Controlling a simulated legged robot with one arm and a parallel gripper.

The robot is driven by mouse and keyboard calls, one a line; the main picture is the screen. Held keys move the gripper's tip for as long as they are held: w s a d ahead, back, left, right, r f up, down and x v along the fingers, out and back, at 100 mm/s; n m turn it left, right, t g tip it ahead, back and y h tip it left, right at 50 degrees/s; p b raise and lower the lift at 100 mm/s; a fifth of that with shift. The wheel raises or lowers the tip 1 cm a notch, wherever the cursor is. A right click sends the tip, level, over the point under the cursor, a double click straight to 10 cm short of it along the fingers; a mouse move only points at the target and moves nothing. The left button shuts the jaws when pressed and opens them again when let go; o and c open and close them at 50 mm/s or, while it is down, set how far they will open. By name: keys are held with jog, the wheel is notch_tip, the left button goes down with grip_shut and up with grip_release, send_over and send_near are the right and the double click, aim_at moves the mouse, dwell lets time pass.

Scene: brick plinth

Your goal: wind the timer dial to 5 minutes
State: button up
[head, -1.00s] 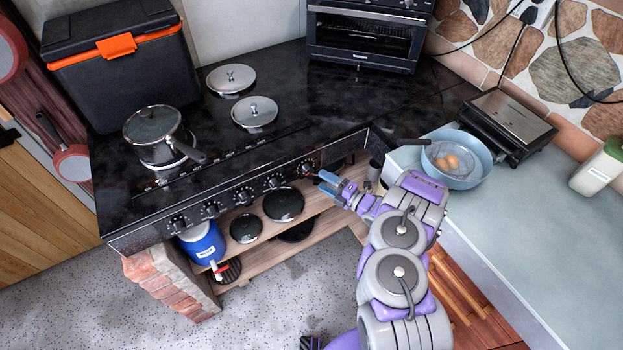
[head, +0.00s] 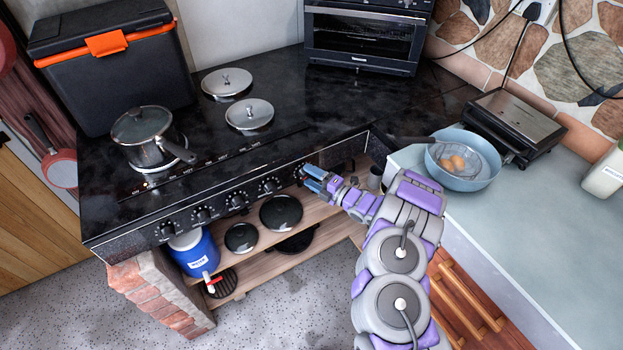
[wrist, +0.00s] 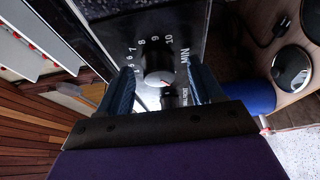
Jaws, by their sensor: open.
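The timer dial (wrist: 159,77) is a round pale knob on a dark panel in the wrist view, with a ring of printed numbers and "MIN" around it. A small reddish mark shows on its face; I cannot tell exactly which number it points to. My gripper (head: 312,178) is at the right end of the stove's front panel in the head view. In the wrist view its two blue fingers stand open on either side of the dial, and I cannot tell whether they touch it. In the head view the gripper mostly hides the dial.
Several black knobs (head: 203,214) line the stove panel to the left of my gripper. Below it, a wooden shelf (head: 262,258) holds pan lids and a blue container (head: 196,252). A counter (head: 530,235) with a blue pan (head: 468,180) stands to the right.

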jog(key=shift+a, duration=0.1)
jog(key=c, duration=1)
jog(key=shift+f, duration=0.1)
jog(key=shift+c, duration=0.2)
